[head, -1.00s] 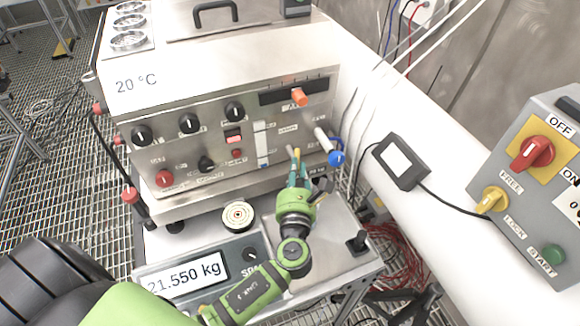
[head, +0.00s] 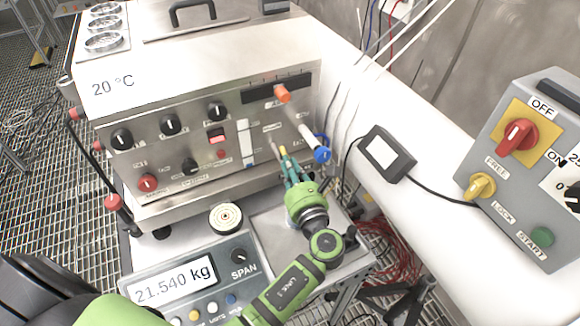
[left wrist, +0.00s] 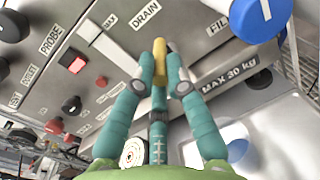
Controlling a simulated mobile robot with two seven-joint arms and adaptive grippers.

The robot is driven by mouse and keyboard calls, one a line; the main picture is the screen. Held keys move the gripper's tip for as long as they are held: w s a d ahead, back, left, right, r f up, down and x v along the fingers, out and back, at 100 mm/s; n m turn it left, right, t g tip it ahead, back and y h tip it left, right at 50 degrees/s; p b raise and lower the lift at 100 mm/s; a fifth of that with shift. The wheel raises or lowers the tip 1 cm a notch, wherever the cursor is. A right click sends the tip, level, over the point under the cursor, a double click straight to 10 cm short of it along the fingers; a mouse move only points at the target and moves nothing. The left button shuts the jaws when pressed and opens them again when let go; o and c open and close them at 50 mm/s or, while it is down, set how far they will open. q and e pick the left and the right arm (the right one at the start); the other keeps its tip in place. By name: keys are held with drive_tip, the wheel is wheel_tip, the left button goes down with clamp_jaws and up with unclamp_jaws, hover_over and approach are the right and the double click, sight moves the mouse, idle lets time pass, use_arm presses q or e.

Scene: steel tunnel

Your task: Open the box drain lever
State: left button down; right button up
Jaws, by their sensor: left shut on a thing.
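The drain lever, a slim bar with a yellow end (head: 283,151), sticks out of the box's steel front panel. In the left wrist view its yellow end (left wrist: 160,62) lies between the teal fingers, just below the DRAIN label (left wrist: 146,14). My left gripper (head: 289,164) is shut on this yellow end, reaching in from below and in front. The lever's base is partly hard to make out behind the fingers. The steel box (head: 180,85) carries a 20 °C mark. My right gripper is not in view.
A blue-ended lever (head: 322,155) by the FILL label is close to the right of the gripper. An orange knob (head: 283,94) is above. A scale display (head: 173,288) reads 21.540 kg. A grey control box (head: 530,170) stands at right, cables between.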

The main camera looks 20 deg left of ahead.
use_arm(q)
drive_tip(key=c, duration=1.3)
unclamp_jaws()
drive_tip(key=shift+o, duration=0.2)
